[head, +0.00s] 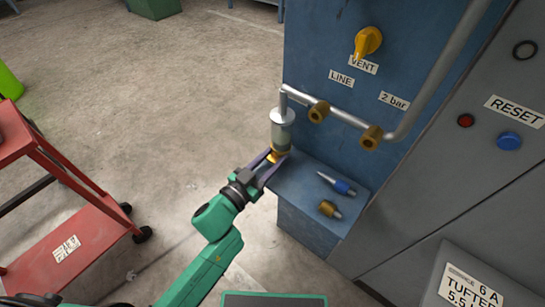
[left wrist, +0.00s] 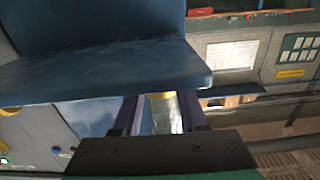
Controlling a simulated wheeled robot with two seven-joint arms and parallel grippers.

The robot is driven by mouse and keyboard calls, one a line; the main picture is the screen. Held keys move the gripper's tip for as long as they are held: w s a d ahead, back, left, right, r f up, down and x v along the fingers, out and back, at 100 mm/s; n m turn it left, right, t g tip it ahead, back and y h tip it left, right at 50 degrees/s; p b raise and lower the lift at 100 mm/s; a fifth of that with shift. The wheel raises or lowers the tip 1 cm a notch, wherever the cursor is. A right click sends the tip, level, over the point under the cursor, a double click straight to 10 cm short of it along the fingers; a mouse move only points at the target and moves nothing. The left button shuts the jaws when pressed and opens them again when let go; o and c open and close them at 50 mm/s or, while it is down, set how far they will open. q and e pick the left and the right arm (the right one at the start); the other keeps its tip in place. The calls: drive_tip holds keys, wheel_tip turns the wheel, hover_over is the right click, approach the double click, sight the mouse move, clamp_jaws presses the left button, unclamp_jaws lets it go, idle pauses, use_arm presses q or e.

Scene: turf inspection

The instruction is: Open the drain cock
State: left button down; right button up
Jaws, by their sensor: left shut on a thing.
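A filter unit with a grey cap and cloudy bowl (head: 282,132) hangs upright from a pipe in front of the blue panel in the head view. The drain cock (head: 273,157) is the small orange-yellow piece at the bottom of the bowl. My left gripper (head: 276,158) reaches up from the lower left, its two dark fingers on either side of the drain cock and shut on it. In the left wrist view a yellow-rimmed piece (left wrist: 162,97) shows between the fingers. The cock's exact angle is hard to tell. My right gripper is not in view.
A blue shelf (head: 298,183) lies just below and right of the gripper, holding a blue-handled tool (head: 338,184) and a brass fitting (head: 329,209). A yellow vent knob (head: 368,41) is on the panel. A red cart (head: 75,235) stands left; floor between is clear.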

use_arm(q)
drive_tip(key=shift+m, duration=1.2)
drive_tip(key=m, duration=0.3)
drive_tip(key=shift+s+d, duration=0.1)
drive_tip(key=shift+c, duration=2.2)
unclamp_jaws()
drive_tip(key=shift+f, duration=0.1)
